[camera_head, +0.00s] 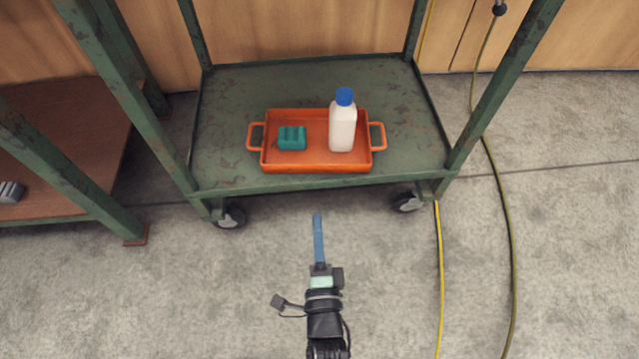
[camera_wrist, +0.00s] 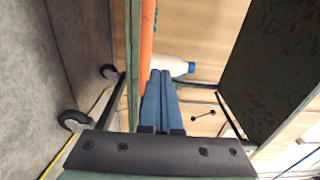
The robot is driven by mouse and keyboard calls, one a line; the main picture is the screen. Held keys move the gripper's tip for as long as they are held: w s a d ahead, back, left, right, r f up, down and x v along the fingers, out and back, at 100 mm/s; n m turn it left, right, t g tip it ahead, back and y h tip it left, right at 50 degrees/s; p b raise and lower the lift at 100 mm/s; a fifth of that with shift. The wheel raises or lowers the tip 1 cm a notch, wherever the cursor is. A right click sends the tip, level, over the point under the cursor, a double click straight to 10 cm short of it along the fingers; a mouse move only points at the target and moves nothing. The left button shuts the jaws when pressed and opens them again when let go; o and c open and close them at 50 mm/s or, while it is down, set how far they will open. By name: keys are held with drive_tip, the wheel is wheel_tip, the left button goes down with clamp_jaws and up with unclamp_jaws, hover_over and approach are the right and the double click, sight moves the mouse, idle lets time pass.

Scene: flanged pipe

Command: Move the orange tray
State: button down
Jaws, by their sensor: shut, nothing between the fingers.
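The orange tray (camera_head: 318,166) sits on the lower shelf (camera_head: 225,95) of a green metal cart, with a loop handle at its left and right ends. A teal block (camera_head: 291,138) and a white bottle with a blue cap (camera_head: 342,125) stand in it. My gripper (camera_head: 318,217) is shut and empty, in front of the cart's near edge, apart from the tray. In the wrist view, my blue fingers (camera_wrist: 160,73) lie together, and the tray (camera_wrist: 147,45) shows edge-on beyond them. The bottle (camera_wrist: 172,66) shows past the fingertips, partly hidden.
Green cart posts (camera_head: 502,85) rise at both sides of the shelf. A brown-topped bench (camera_head: 60,150) stands at the left. Yellow and dark cables (camera_head: 438,280) run along the floor at the right. Shelf room is free around the tray. The cart stands on casters (camera_head: 231,217).

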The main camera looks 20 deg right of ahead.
drive_tip(key=f, duration=0.2)
drive_tip(key=b, duration=0.8)
approach(316, 166)
drive_tip(key=x, duration=0.6)
drive_tip(key=shift+w+d+r, duration=0.1)
drive_tip(key=shift+w+d, duration=0.05)
drive_tip(key=shift+w, duration=0.2)
